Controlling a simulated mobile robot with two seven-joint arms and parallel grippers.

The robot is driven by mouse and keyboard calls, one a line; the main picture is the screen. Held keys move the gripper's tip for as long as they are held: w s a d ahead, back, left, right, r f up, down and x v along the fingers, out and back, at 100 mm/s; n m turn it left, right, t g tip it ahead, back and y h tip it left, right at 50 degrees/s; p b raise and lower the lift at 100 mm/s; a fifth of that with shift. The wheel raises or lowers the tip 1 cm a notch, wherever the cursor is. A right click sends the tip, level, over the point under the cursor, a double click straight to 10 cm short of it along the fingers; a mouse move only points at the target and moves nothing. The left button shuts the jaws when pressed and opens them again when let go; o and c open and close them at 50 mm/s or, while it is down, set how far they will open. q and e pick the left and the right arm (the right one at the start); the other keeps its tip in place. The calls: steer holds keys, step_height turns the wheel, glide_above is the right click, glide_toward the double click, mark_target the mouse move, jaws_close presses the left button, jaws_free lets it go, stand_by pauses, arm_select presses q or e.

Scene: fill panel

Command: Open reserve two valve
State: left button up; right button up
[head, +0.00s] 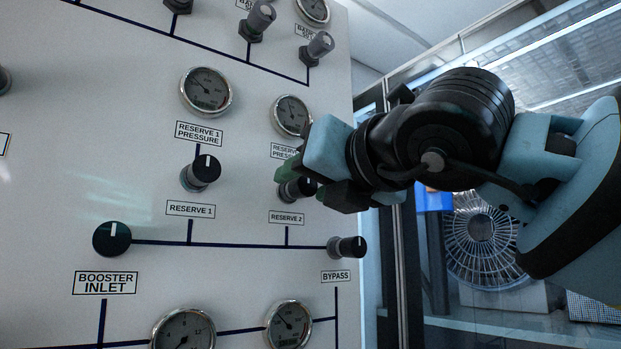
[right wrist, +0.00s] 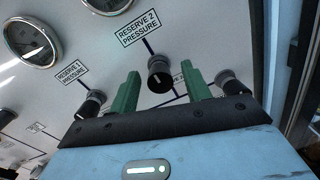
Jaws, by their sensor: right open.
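The reserve 2 valve is a black knob (head: 292,189) on the white panel, above the "RESERVE 2" label (head: 287,217). In the head view my right gripper (head: 297,177) covers part of it. In the right wrist view the knob (right wrist: 160,77) shows with a small white mark, between and beyond the two green fingers of my right gripper (right wrist: 162,92). The fingers are apart, with clear gaps at both sides of the knob, and hold nothing. I cannot tell exactly how far the fingertips reach along the knob. My left gripper is not in view.
The reserve 1 knob (head: 203,172) is to the left, and the bypass knob (head: 347,247) is below right. The booster inlet knob (head: 112,239) is at lower left. The reserve 2 gauge (head: 292,115) sits just above. The panel ends at the right, beside a glazed frame.

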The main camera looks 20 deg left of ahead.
steer(key=c, duration=1)
